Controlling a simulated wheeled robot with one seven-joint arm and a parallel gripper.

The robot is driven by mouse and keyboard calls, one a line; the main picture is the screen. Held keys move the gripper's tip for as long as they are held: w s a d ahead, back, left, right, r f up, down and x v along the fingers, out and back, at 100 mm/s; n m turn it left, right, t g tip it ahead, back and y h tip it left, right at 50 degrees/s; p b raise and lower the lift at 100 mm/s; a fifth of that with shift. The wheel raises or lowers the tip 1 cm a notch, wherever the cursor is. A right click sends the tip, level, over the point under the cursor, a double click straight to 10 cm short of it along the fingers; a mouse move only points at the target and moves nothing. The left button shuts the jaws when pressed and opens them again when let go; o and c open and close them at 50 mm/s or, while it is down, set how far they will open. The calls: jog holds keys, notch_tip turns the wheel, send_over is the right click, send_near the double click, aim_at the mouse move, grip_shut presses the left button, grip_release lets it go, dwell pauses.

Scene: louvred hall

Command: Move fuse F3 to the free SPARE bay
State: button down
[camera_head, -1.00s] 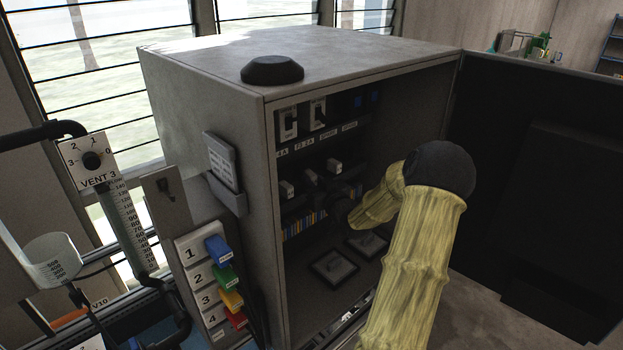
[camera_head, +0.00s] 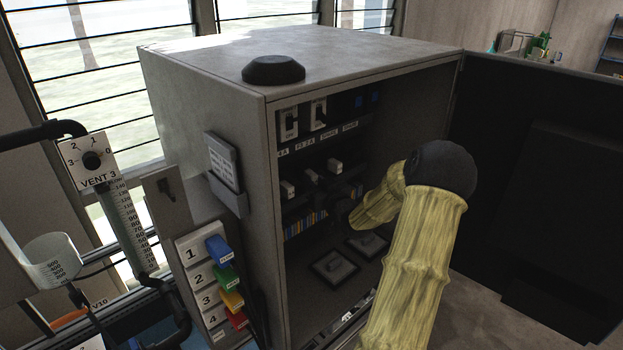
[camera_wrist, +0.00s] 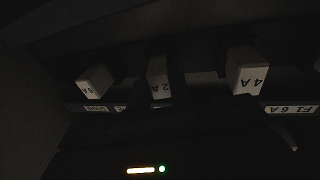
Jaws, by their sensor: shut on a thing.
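Fuse F3, which I take to be the pale block marked 2A (camera_wrist: 160,78), is in the middle of the wrist view between two dark fingers. My gripper (camera_wrist: 162,92) is shut on it; the dark picture hides the contact and whether the fuse is fully seated. In the head view my gripper is a dark shape inside the cabinet, partly hidden by my yellow-sleeved arm. The label strip (camera_head: 328,134) there reads 4A, F3 2A, SPARE and SPARE. I cannot tell which bay is free.
Fuses marked 4A (camera_wrist: 247,72) and 6A (camera_wrist: 95,82) stand close on either side. Breakers (camera_head: 289,124) line the cabinet's upper row. The grey cabinet (camera_head: 205,90) walls in the left, and its dark open door (camera_head: 530,150) stands at right.

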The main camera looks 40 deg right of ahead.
jog(key=shift+s+d, duration=0.4)
jog(key=shift+d, duration=0.15)
jog(key=s, duration=0.6)
jog(key=shift+s+b, duration=0.3)
jog(key=shift+s, duration=0.1)
